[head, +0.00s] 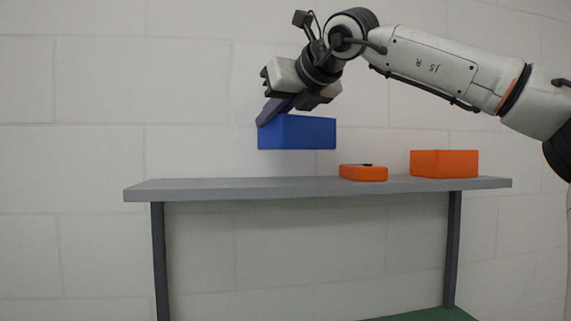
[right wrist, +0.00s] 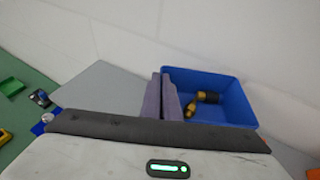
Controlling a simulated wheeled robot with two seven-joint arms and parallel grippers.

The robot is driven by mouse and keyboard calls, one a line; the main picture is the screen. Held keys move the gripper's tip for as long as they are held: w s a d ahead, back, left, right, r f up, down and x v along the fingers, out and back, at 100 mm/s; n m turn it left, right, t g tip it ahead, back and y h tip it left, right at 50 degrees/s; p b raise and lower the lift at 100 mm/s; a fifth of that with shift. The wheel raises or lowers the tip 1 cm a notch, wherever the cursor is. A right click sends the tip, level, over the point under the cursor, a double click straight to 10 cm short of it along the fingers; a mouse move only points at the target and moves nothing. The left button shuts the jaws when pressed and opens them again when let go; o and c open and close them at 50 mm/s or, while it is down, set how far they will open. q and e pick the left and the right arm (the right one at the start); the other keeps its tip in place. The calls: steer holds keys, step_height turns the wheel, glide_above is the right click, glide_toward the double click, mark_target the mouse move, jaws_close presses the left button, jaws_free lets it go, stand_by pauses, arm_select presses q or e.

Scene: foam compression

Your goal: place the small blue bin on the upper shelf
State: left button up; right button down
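The small blue bin (head: 297,133) hangs in the air above the left-middle part of the grey upper shelf (head: 230,189), with a gap below it. My right gripper (head: 270,111) is at the bin's left end, its purple fingers angled down. In the right wrist view the fingers (right wrist: 162,97) are close together at the left wall of the blue bin (right wrist: 237,103), shut on that wall. Dark and brass-coloured parts (right wrist: 205,100) lie inside the bin. The bin looks about level. My left gripper is in neither view.
A small low orange bin (head: 363,173) and a larger orange bin (head: 444,164) stand on the shelf's right half. The shelf's left part is clear. A pale block wall is behind. A green surface (head: 430,315) lies below; a green tray (right wrist: 12,87) shows at left in the wrist view.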

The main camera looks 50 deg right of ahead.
mark_target(269, 147)
steer(key=shift+s+f, duration=0.15)
steer(key=shift+f, duration=0.7)
steer(key=shift+f+b, duration=0.5)
steer(key=shift+f, duration=1.75)
steer(key=shift+f, duration=0.15)
steer(key=c, duration=2)
jaws_free()
